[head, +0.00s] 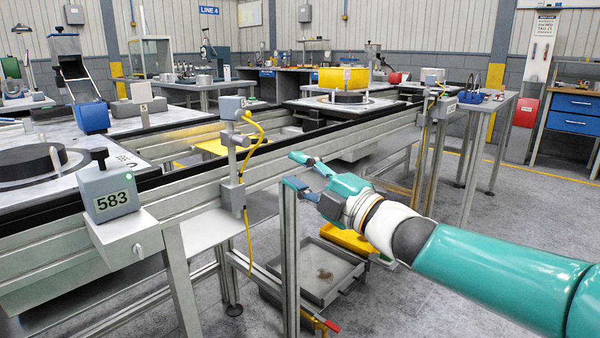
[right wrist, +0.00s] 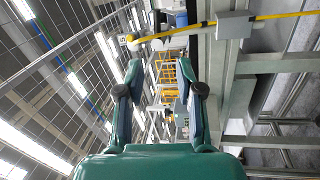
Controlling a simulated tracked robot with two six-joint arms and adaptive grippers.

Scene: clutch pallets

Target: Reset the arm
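My right arm comes in from the right in the head view. Its teal right gripper (head: 292,171) is in the air in front of the conveyor's side rail. The two fingers are spread apart with nothing between them. In the right wrist view the right gripper (right wrist: 161,80) also shows open and empty, with its fingers pointing along the grey rail (right wrist: 270,63). My left arm and left gripper are in neither view.
A conveyor frame (head: 330,150) runs across the scene, with a grey box marked 583 (head: 108,192) at its near left. A sensor post with a yellow cable (head: 233,165) stands close to the gripper. A grey tray (head: 318,272) sits low beneath. The right floor (head: 520,220) is clear.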

